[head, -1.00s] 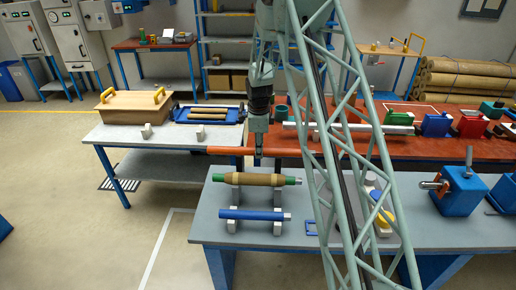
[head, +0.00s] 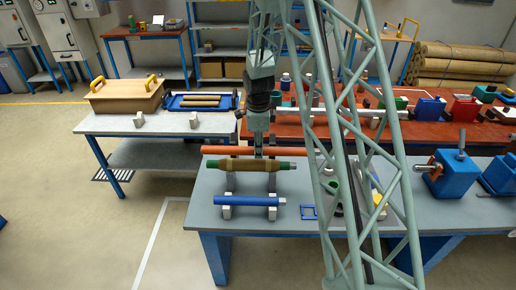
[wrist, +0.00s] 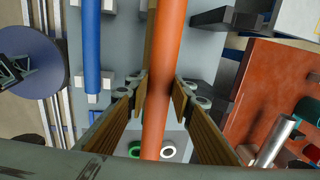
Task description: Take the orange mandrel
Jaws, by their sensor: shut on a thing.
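The orange mandrel (head: 222,150) is a long plain rod, held level just behind the brown and green mandrel in the head view. My gripper (head: 258,154) is shut on it near its middle. In the wrist view the orange mandrel (wrist: 166,60) runs top to bottom between the two fingers of my gripper (wrist: 160,105). The brown mandrel with green ends (head: 235,164) lies on supports on the near grey table. A blue mandrel (head: 245,201) lies on grey supports in front of it. Whether the orange mandrel touches anything below is hidden.
The near grey table (head: 215,222) also bears a blue vise (head: 452,178) at right. A red table (head: 400,135) with blocks and a grey bar stands behind. A light table (head: 100,124) at left holds a wooden box (head: 125,96) and a blue tray (head: 200,108).

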